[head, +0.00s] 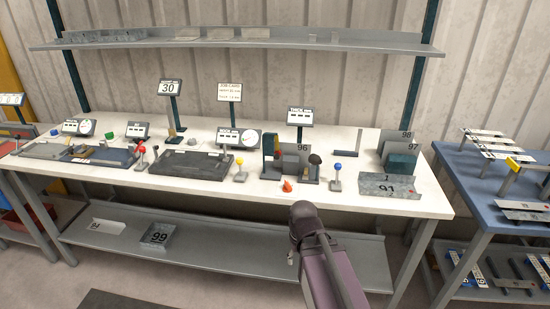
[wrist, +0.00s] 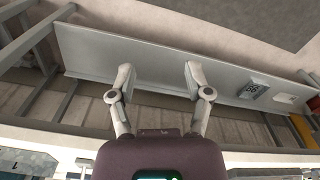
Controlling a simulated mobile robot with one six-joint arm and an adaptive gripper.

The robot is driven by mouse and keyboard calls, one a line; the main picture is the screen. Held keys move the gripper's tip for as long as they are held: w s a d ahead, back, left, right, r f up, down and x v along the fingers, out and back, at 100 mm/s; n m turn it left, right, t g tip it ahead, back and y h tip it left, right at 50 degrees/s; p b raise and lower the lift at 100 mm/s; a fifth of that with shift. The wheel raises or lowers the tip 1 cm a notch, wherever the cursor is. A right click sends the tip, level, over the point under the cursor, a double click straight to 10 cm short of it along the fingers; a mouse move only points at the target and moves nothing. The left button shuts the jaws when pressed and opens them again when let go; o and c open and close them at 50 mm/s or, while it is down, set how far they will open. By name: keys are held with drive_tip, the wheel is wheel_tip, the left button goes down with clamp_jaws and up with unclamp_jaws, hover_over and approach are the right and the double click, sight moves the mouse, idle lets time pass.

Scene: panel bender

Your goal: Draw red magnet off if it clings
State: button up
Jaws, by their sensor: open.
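Several small red pieces show on the white bench (head: 350,200) in the head view. A red-orange cone-like piece (head: 287,186) sits near the front edge, and a red-topped knob (head: 141,149) stands at the left. A red part also shows on an upright block (head: 269,146) in the middle. I cannot tell which is the magnet, or whether it clings to anything. My gripper (wrist: 158,76) is open and empty in the wrist view, its two fingers apart over the lower shelf (wrist: 150,60). In the head view my arm is in front of the bench and its fingertips cannot be made out.
Yellow (head: 240,163) and blue (head: 337,167) knobs stand on the bench among sign stands. A metal piece marked 91 (head: 388,188) is at the right. The lower shelf holds a tray marked 99 (head: 160,237). A blue table (head: 465,180) stands to the right.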

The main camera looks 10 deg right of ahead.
drive_tip(key=w+d+f+n+t+h+b, duration=0.1)
drive_tip(key=w+d+t+h+b, duration=0.3)
drive_tip(key=w, duration=0.5)
drive_tip(key=n+t+h+b, duration=0.2)
drive_tip(key=n+t+b, duration=0.5)
drive_tip(key=n+t, duration=0.6)
approach(276, 157)
drive_tip(key=v, duration=0.3)
drive_tip(key=shift+s+d+f, duration=0.1)
drive_tip(key=shift+d+f, duration=0.05)
drive_tip(key=shift+d, duration=0.05)
drive_tip(key=x, duration=1.3)
drive_tip(key=shift+w, duration=0.4)
